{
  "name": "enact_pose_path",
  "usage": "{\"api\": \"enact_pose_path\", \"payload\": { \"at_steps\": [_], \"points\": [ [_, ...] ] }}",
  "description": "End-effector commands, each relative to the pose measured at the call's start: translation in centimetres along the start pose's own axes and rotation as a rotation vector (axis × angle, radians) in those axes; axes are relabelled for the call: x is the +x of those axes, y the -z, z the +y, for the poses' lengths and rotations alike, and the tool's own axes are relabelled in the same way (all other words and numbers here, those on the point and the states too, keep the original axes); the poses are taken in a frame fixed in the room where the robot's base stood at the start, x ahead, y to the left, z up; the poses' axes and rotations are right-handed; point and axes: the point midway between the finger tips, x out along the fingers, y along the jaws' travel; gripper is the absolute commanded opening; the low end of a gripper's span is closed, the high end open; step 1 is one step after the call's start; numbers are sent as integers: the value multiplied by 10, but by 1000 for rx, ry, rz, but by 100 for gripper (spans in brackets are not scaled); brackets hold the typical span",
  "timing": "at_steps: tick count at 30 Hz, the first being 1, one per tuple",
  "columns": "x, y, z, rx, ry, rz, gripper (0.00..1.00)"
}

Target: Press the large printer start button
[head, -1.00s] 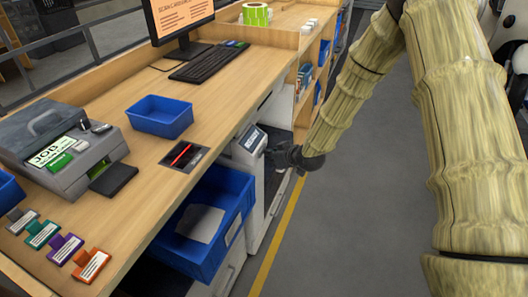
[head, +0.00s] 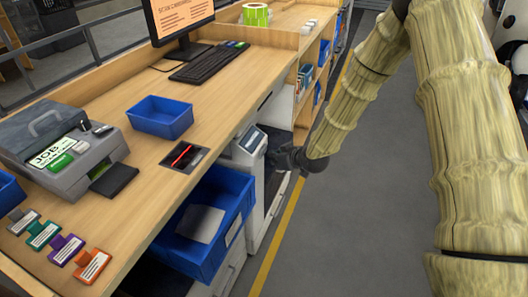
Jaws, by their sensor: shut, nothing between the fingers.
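A white floor-standing machine (head: 256,190), which looks like the large printer, stands under the desk edge, with a small tilted display panel (head: 250,139) at its top. I cannot make out its start button at this size. My gripper (head: 274,160) is dark, small in the view and shut with nothing in it. It is at the right side of the machine, just right of and below the display panel. I cannot tell whether the fingertips touch the machine.
A blue bin (head: 205,225) juts out below the desk, left of the machine. On the wooden desk (head: 140,190) are a grey device (head: 70,165) with a JOB label, a blue tray (head: 160,117), a keyboard (head: 205,63) and coloured tags. The grey floor (head: 340,230) to the right is clear.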

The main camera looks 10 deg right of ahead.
Motion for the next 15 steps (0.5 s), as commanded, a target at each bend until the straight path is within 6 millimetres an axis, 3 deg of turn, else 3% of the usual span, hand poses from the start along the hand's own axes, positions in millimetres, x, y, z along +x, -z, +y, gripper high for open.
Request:
{"api": "enact_pose_path", "payload": {
  "at_steps": [15],
  "points": [
    [-5, -3, 4, 1, -1, 0, 0]
  ]
}}
